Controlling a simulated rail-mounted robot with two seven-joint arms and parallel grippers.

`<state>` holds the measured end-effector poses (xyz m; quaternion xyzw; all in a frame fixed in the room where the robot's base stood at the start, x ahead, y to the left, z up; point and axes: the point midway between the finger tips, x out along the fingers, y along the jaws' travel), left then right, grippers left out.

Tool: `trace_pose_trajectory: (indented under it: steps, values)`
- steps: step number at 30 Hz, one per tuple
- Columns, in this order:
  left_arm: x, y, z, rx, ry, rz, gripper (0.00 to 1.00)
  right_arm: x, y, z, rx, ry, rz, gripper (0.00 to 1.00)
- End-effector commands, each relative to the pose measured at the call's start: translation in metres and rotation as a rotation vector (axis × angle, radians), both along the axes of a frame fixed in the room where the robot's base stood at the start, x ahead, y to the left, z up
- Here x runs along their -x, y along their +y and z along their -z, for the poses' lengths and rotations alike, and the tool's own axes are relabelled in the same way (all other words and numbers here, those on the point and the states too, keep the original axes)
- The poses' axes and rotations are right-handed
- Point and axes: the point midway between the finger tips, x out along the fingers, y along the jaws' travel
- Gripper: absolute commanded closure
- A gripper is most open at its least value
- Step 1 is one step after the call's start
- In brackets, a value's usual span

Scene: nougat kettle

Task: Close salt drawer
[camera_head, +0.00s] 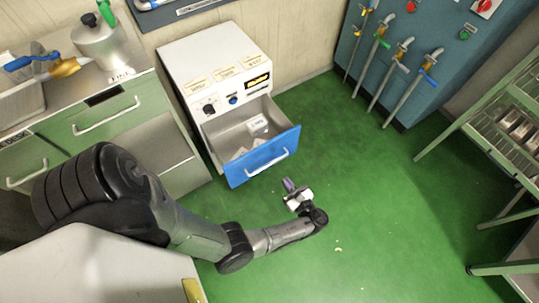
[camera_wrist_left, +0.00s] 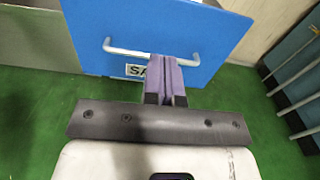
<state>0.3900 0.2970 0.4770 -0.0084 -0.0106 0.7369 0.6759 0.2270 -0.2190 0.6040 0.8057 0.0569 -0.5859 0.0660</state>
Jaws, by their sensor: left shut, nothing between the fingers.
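The salt drawer is open, pulled out from the white cabinet (camera_head: 205,65). Its blue front (camera_head: 255,164) carries a white bar handle (camera_head: 268,163), and a few pale items lie in its metal tray (camera_head: 225,135). My left gripper (camera_head: 287,183) is shut and empty, in front of the drawer's right part. In the left wrist view the blue front (camera_wrist_left: 215,40), its handle (camera_wrist_left: 190,61) and a partly hidden label starting "SA" (camera_wrist_left: 135,71) show beyond the purple fingertips (camera_wrist_left: 168,62). The fingers overlap the handle's lower edge there; I cannot tell whether they touch. My right gripper is not in view.
A green counter (camera_head: 120,115) with a steel pot (camera_head: 98,40) stands left of the cabinet. A blue panel with several hoses (camera_head: 400,50) is at the back right. A green rack (camera_head: 500,110) stands at right. The green floor (camera_head: 370,190) between is clear.

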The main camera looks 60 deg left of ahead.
Motion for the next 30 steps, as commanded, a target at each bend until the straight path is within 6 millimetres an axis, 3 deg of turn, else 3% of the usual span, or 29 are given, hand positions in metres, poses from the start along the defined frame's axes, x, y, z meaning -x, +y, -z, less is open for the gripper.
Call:
trace_pose_trajectory:
  steps: [5, 21, 30]
  values:
    - [0.002, 0.014, 0.001, 0.002, 0.029, -0.003, 1.0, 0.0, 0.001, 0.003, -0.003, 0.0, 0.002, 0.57]
    - [0.01, 0.108, 0.003, 0.002, 0.026, -0.002, 1.0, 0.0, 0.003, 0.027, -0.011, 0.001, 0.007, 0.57]
    - [0.012, 0.135, 0.001, 0.004, 0.025, -0.002, 1.0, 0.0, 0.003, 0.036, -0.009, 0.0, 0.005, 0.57]
